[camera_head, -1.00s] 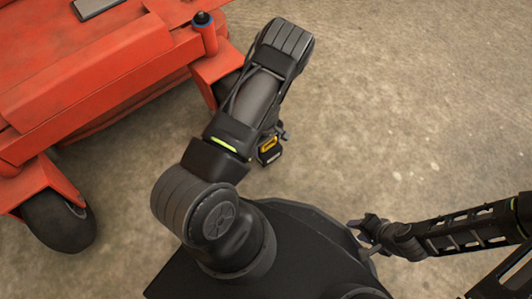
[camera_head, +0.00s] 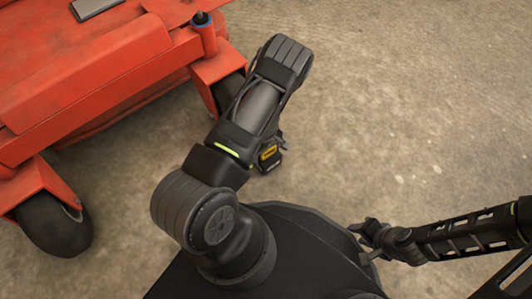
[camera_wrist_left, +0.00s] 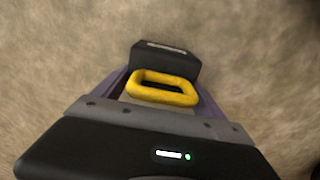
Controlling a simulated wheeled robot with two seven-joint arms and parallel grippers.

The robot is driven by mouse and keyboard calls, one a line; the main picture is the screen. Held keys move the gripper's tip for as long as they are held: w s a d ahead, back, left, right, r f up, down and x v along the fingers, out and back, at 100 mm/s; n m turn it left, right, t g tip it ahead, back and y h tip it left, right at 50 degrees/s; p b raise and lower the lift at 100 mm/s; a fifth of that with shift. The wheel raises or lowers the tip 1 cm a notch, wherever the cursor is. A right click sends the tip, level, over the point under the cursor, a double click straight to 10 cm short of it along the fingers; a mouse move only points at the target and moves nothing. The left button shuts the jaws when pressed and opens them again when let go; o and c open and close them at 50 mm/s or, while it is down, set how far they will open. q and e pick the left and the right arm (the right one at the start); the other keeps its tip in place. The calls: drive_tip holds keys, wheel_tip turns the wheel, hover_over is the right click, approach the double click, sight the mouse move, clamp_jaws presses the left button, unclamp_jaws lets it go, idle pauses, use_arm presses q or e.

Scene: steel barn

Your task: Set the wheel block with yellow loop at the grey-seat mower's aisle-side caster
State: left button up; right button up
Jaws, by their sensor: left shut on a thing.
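The black wheel block (camera_head: 271,164) with its yellow loop (camera_head: 268,152) shows beside my left forearm in the head view. In the left wrist view, the block (camera_wrist_left: 165,58) lies beyond the yellow loop (camera_wrist_left: 163,88). My left gripper (camera_wrist_left: 162,92) is shut on the block at the loop; its fingers are mostly hidden in the head view. The red mower (camera_head: 100,75) is at upper left, its seat out of frame. One caster (camera_head: 55,224) shows at lower left; another (camera_head: 228,90) is partly behind my left arm. My right gripper (camera_head: 366,240) looks open and empty at lower right.
Bare concrete floor (camera_head: 410,110) fills the middle and right and is clear. The mower's red front frame and caster forks stand close to my left arm. The floor around the block in the left wrist view is empty.

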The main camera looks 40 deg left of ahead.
use_arm(q)
drive_tip(key=shift+f, duration=0.25)
drive_tip(key=o, duration=1.9)
drive_tip(key=shift+r, duration=0.1)
drive_tip(key=shift+r, duration=0.1)
wheel_tip(320, 180, up, 12)
drive_tip(key=p, duration=0.5)
drive_tip(key=shift+r+p, duration=0.1)
drive_tip(key=shift+p, duration=0.25)
